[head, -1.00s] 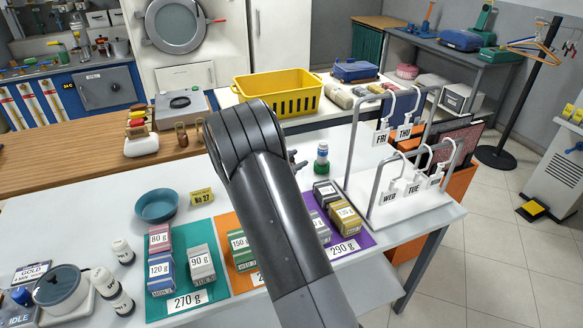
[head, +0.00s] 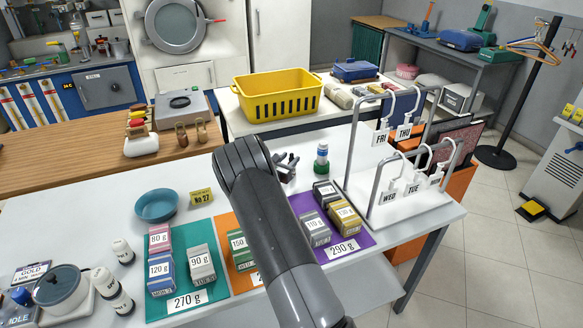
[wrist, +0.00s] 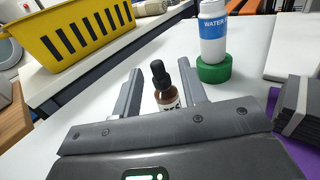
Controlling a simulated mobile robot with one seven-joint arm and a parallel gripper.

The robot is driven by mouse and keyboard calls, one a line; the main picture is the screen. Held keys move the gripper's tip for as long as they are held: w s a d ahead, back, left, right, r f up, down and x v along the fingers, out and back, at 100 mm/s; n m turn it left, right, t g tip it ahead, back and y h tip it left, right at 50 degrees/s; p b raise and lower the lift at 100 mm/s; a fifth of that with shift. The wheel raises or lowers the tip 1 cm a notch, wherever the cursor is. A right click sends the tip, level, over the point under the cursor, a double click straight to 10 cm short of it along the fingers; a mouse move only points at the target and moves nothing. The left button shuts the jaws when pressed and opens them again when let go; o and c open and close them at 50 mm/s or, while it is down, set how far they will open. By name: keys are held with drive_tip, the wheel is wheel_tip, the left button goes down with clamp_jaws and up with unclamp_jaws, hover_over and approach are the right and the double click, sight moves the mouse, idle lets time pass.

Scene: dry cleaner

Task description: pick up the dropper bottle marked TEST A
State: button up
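In the wrist view a small brown dropper bottle (wrist: 166,94) with a black dropper cap stands upright between the two fingers of my gripper (wrist: 160,80). A pale label shows on it, but its lower part is hidden by the gripper body and I cannot read the marking fully. The fingers are apart, with a gap on each side of the bottle. In the head view my gripper (head: 287,163) is low over the white table, left of the water bottle (head: 321,158). The dropper bottle cannot be made out there.
The white and green water bottle (wrist: 212,40) stands close behind and right of my gripper. A yellow basket (head: 278,96) is beyond. A hanger rack (head: 352,140) and boxes on a purple mat (head: 348,240) lie to the right. A teal bowl (head: 157,206) is left.

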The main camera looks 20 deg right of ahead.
drive_tip(key=x, duration=0.4)
drive_tip(key=shift+w+d+r, duration=0.15)
drive_tip(key=shift+w+r, duration=0.05)
drive_tip(key=shift+w, duration=0.1)
clamp_jaws()
